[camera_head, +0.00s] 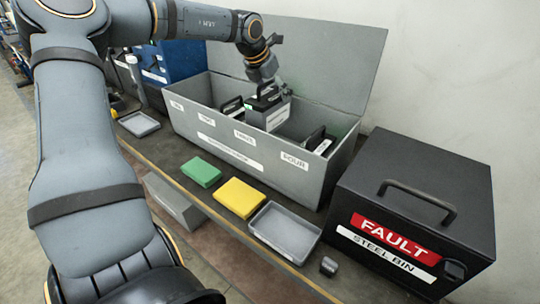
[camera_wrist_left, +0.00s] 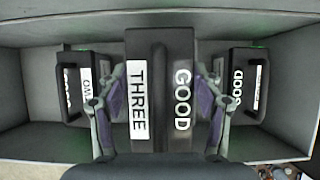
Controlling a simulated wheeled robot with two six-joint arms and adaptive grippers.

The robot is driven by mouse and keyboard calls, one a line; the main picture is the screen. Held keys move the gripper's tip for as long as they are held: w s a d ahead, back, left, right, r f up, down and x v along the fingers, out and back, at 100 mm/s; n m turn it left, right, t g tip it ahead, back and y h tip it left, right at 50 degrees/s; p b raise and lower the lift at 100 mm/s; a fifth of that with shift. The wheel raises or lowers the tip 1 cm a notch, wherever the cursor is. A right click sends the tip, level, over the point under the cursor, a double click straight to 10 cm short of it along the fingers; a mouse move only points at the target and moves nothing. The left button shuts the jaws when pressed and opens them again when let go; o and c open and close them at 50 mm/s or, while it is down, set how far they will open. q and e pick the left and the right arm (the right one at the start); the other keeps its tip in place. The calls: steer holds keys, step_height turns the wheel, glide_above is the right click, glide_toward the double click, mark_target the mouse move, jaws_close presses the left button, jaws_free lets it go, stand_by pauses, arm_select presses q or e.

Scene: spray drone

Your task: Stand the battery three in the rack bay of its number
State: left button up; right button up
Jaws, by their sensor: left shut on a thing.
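My left gripper (camera_head: 265,82) is shut on battery three (camera_head: 268,112), a dark upright block with a handle and a pale label. In the left wrist view the battery (camera_wrist_left: 160,50) reads THREE and GOOD, with a finger on each side. It stands upright over the grey rack (camera_head: 215,140), above the bay labelled THREE, and its top is higher than the neighbouring batteries. Its lower end is near the front wall, and I cannot tell how deep it is. Battery two (camera_wrist_left: 82,88) is in the bay to its left, and another GOOD battery (camera_wrist_left: 245,82) is to its right. My right gripper is not in view.
The rack's raised lid (camera_head: 330,60) stands behind. A black fault bin (camera_head: 420,200) is at the right. A green block (camera_head: 201,172), a yellow block (camera_head: 239,197) and a grey tray (camera_head: 285,232) lie in front. A blue box (camera_head: 182,62) stands at the back left.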

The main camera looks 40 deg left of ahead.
mark_target(273, 121)
arm_select(q)
steer(key=shift+f, duration=0.35)
step_height(273, 121, down, 6)
steer(key=shift+r, duration=0.2)
steer(key=shift+f, duration=0.4)
step_height(273, 121, down, 3)
steer(key=o, duration=1.4)
steer(key=shift+d+f, duration=0.1)
steer(key=shift+f, duration=0.05)
steer(key=o, duration=0.4)
steer(key=shift+s, duration=0.15)
